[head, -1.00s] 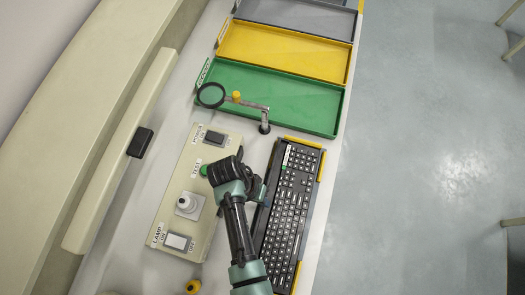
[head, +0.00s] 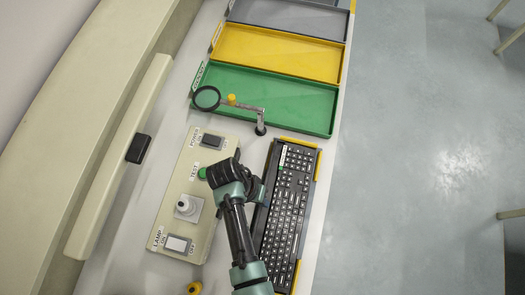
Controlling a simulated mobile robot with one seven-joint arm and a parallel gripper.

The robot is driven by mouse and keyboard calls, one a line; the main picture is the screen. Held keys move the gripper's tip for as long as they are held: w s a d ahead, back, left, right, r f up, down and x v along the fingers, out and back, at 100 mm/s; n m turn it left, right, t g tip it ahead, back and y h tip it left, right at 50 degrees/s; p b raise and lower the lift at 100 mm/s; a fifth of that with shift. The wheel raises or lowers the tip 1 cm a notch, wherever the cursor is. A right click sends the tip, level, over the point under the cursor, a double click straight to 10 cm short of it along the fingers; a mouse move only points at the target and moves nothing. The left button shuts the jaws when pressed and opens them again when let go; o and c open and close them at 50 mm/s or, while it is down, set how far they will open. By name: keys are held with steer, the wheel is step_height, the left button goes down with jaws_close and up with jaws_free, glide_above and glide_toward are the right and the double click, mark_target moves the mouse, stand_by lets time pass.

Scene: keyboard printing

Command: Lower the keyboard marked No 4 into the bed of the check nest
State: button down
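A black keyboard (head: 289,203) with a small green mark near its upper left corner lies in the check nest, whose yellow corner pieces (head: 317,165) show around it. It looks flat inside the nest's outline. I cannot read a number on it. My gripper (head: 207,174) is over the beige panel, left of the keyboard and apart from it, near the green TEST button (head: 202,173).
The beige panel (head: 212,158) carries a POWER switch (head: 212,140), a white-based joystick (head: 186,207) and a LAMP switch (head: 177,243). A magnifier on an arm (head: 207,98) stands above the nest. Green (head: 330,132), yellow (head: 340,80) and grey trays lie beyond. Open floor is at right.

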steer(key=shift+s+d+r+p, duration=0.1)
steer(key=shift+d+r+p, duration=0.2)
steer(key=shift+p, duration=0.1)
steer(key=shift+d+f, duration=0.25)
steer(key=shift+d, duration=0.05)
stand_by(0.9)
steer(key=c, duration=1.1)
jaws_free()
steer(key=shift+s, duration=0.1)
step_height(320, 180, up, 7)
steer(key=p, duration=0.6)
steer(key=shift+p, duration=0.35)
